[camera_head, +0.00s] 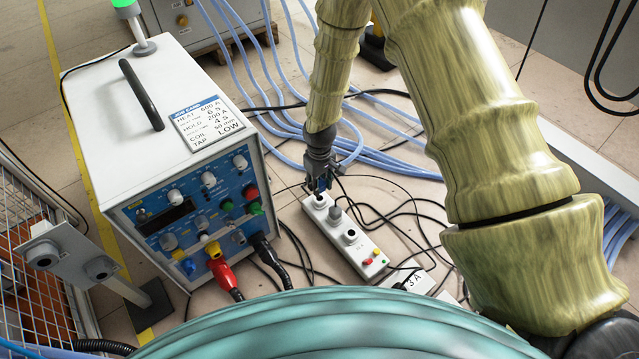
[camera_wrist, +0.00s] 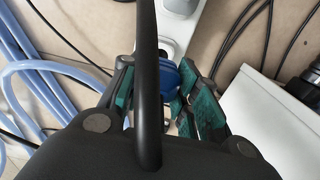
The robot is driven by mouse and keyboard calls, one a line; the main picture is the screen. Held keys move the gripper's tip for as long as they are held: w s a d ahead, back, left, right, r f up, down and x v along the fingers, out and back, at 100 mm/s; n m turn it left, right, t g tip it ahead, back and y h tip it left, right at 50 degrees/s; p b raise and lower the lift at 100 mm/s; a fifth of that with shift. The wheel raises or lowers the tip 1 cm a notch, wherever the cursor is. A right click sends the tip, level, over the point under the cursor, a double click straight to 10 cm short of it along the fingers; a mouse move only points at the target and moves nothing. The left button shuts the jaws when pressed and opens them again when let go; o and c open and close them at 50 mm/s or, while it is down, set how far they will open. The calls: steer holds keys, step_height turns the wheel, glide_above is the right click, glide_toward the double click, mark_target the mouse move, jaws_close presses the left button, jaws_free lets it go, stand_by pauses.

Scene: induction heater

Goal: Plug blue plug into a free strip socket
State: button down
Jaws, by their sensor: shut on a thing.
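A white power strip (camera_head: 363,251) lies on the floor. Along it I see a dark round socket (camera_head: 320,202) at the far end, a grey plug (camera_head: 334,213) and another dark round socket (camera_head: 350,236). My gripper (camera_head: 320,187) points down at the strip's far end and is shut on the blue plug (camera_head: 324,184). In the wrist view the blue plug (camera_wrist: 169,78) sits between the teal finger pads, over or beside the white strip (camera_wrist: 186,40).
The white heater unit (camera_head: 150,115) stands left, with red (camera_head: 222,271) and black (camera_head: 266,251) leads at its front. Light-blue hoses (camera_head: 290,110) and loose black cables (camera_head: 405,205) lie around the strip.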

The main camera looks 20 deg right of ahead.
steer(key=shift+f+b, duration=1.05)
steer(key=shift+f, duration=0.85)
steer(key=shift+p, duration=1.75)
stand_by(0.4)
steer(key=shift+f, duration=0.65)
stand_by(0.6)
steer(key=c, duration=1)
jaws_free()
steer(key=shift+r, duration=0.15)
